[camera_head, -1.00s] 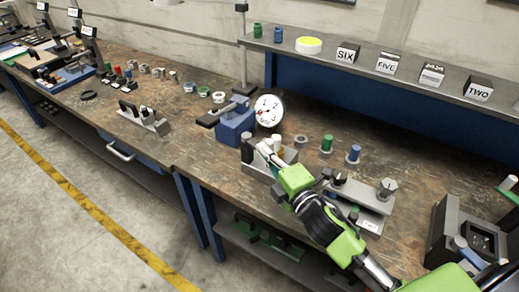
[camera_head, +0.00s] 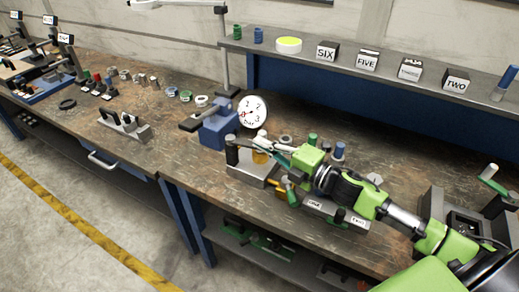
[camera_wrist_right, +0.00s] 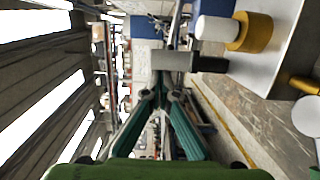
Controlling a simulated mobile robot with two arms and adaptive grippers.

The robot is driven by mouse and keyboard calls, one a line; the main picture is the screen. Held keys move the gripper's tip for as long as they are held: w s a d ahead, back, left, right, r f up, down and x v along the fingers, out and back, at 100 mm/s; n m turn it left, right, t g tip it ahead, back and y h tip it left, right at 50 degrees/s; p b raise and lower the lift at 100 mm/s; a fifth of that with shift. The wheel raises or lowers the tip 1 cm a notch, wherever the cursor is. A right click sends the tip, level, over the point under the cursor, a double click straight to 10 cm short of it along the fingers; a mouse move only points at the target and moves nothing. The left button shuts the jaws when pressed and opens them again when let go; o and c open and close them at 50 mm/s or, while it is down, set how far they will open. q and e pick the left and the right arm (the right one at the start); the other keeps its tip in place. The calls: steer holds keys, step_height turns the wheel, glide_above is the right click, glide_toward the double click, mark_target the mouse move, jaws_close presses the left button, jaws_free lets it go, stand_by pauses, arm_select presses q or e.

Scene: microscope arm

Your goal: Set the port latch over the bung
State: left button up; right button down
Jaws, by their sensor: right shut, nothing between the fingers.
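A grey metal block (camera_head: 248,176) at the front of the bench carries a black post (camera_head: 232,152) and a yellow cylinder (camera_head: 262,157). In the right wrist view, the yellow cylinder (camera_wrist_right: 254,32) has a white end, and a grey cylinder with a black end (camera_wrist_right: 176,61) lies beyond the fingertips. I cannot tell surely which part is the latch and which the bung. My right gripper (camera_head: 266,145) is just above and beside the block's posts, coming from the right. In the wrist view its green fingers (camera_wrist_right: 160,88) meet at the tips and hold nothing. My left gripper is out of view.
A blue stand with a white dial (camera_head: 253,112) is close behind the block. Green and blue pegs (camera_head: 338,152) stand behind my right arm. A labelled fixture (camera_head: 335,213) lies beneath the arm. The bench left of the blue stand has some free room.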

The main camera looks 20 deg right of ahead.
steer(key=n+g+y+b, duration=0.1)
steer(key=w+d+n+g+y+b, duration=0.1)
steer(key=n+y+b, duration=0.1)
steer(key=y, duration=0.1)
steer(key=shift+w+d+f+g, duration=0.2)
steer(key=shift+w+d+g, duration=0.05)
steer(key=shift+d+g, duration=0.15)
steer(key=n+g+y+b, duration=0.1)
steer(key=b, duration=0.1)
steer(key=w+d+n+g+y+b, duration=0.1)
steer(key=shift+w+d+g+b, duration=0.1)
steer(key=shift+w+g+b, duration=0.2)
steer(key=shift+b, duration=0.1)
steer(key=shift+w+d+r+b, duration=0.15)
steer(key=shift+w+d+b, duration=0.2)
steer(key=shift+w+b, duration=0.25)
steer(key=shift+w+d+r+b, duration=0.15)
steer(key=shift+w+d+b, duration=0.2)
steer(key=shift+b, duration=0.3)
